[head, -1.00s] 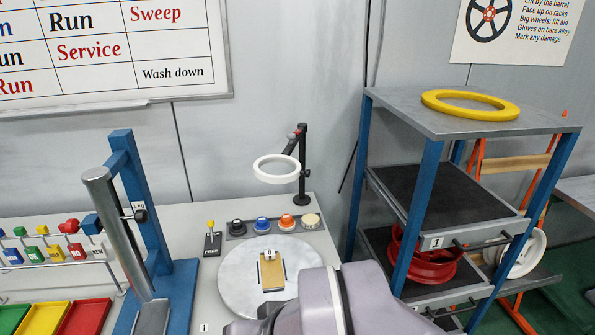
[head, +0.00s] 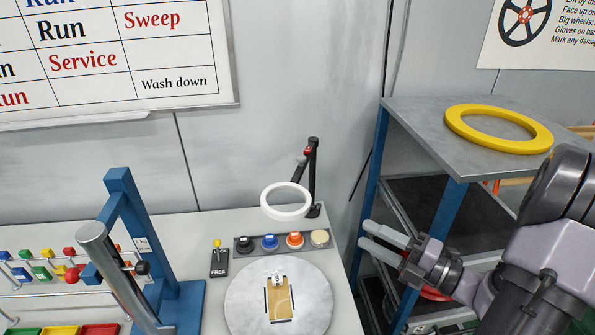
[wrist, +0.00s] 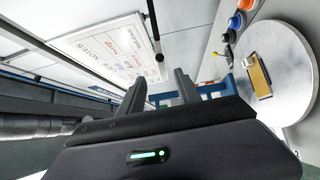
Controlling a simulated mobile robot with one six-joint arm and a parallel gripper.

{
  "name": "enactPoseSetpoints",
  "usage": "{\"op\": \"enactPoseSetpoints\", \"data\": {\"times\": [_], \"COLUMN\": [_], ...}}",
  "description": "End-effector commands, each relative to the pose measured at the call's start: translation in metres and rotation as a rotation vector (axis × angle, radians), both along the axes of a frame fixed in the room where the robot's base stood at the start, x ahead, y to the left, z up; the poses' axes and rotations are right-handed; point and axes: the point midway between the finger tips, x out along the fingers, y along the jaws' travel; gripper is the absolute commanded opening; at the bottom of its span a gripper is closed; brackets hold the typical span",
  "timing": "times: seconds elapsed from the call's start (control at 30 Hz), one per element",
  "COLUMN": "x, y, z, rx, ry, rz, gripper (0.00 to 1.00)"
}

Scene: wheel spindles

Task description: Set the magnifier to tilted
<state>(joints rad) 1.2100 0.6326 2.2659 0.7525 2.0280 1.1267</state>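The magnifier's white ring (head: 286,213) hangs from a jointed dark arm with a red knob (head: 306,152) on a black upright post (head: 315,178) at the back of the bench. The ring looks close to level, low over the bench. My gripper (head: 362,235) is to the right of the magnifier and apart from it, its fingers pointing left in front of the blue rack. The fingers are apart and empty; they also show in the wrist view (wrist: 160,88). I cannot make out the magnifier in the wrist view.
Several round knobs (head: 269,242) sit in a row below the ring, with a yellow-tipped lever (head: 218,258) beside them. A round turntable (head: 245,310) is in front. A blue press frame (head: 128,195) stands left. The rack with a yellow ring (head: 465,135) is close to my arm.

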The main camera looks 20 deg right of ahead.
Motion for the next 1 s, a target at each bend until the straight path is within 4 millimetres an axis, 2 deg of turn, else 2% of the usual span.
{"op": "enactPoseSetpoints", "data": {"times": [0.07,0.17,0.4,0.6,0.8,1.0], "x": [0.002,0.018,0.08,0.122,0.146,0.152], "y": [-0.007,0.003,0.038,0.061,0.073,0.076], "z": [-0.002,-0.002,0.002,0.005,0.007,0.008], "rx": [0.039,0.04,0.036,0.034,0.034,0.034], "ry": [0.005,0.004,0.004,0.004,0.004,0.004], "rz": [-0.028,-0.024,-0.018,-0.018,-0.021,-0.024], "gripper": [0.4,0.4,0.4,0.4,0.4,0.4]}}
